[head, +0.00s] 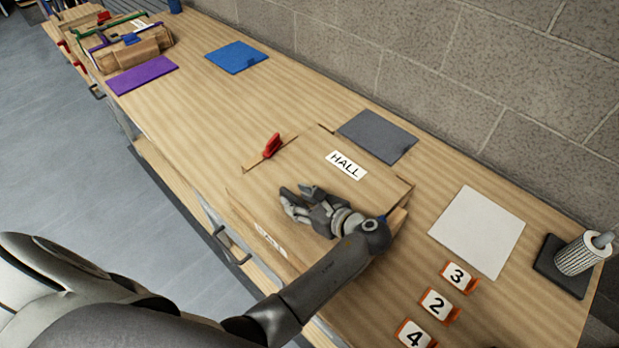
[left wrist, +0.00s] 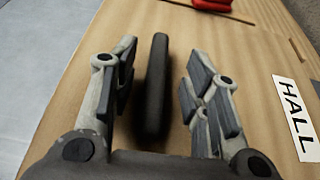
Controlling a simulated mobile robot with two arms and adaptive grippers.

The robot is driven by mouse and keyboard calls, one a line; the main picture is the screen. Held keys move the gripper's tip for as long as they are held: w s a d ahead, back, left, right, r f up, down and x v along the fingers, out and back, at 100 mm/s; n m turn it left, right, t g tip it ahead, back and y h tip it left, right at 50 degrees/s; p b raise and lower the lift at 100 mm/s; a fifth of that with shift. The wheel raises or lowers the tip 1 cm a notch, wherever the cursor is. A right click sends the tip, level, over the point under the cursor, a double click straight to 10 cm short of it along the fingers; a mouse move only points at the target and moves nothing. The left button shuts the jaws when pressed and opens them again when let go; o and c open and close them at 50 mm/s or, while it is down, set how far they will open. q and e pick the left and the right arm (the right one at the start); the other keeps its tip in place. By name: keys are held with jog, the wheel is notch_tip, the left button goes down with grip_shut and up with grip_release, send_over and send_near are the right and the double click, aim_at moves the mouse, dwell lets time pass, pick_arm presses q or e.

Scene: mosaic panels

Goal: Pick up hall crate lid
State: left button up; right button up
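The hall crate lid (head: 312,153) is a flat wooden board with a white HALL label; it lies on a wooden crate (head: 257,238) on the workbench. In the left wrist view the lid's wood (left wrist: 240,50) fills most of the picture. My left gripper (head: 296,200) is low over the lid's near part. In the left wrist view the gripper (left wrist: 155,90) is open, with a dark upright-looking bar (left wrist: 154,85), apparently the lid's handle, between its fingers. Gaps show on both sides of the bar. In the head view the gripper hides this bar. My right gripper is not in view.
A red clip-like item (head: 272,145) is at the lid's far left edge. A grey panel (head: 378,136) lies behind the crate, a white panel (head: 478,230) and numbered markers (head: 438,304) to its right. Blue (head: 237,57) and purple (head: 142,75) panels lie farther left.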

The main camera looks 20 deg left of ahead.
pick_arm(q)
jog(key=shift+s+d+f, duration=0.15)
jog(key=shift+s+d, duration=0.2)
jog(key=shift+d, duration=0.05)
jog(key=shift+s+d+r, duration=0.1)
jog(key=shift+d+r, duration=0.1)
jog(key=shift+r, duration=0.05)
jog(key=c, duration=0.5)
jog(key=shift+a, duration=0.1)
jog(key=shift+c, duration=1.2)
grip_shut()
jog(key=shift+r, duration=0.1)
jog(key=shift+w+a, duration=0.1)
jog(key=shift+w, duration=0.1)
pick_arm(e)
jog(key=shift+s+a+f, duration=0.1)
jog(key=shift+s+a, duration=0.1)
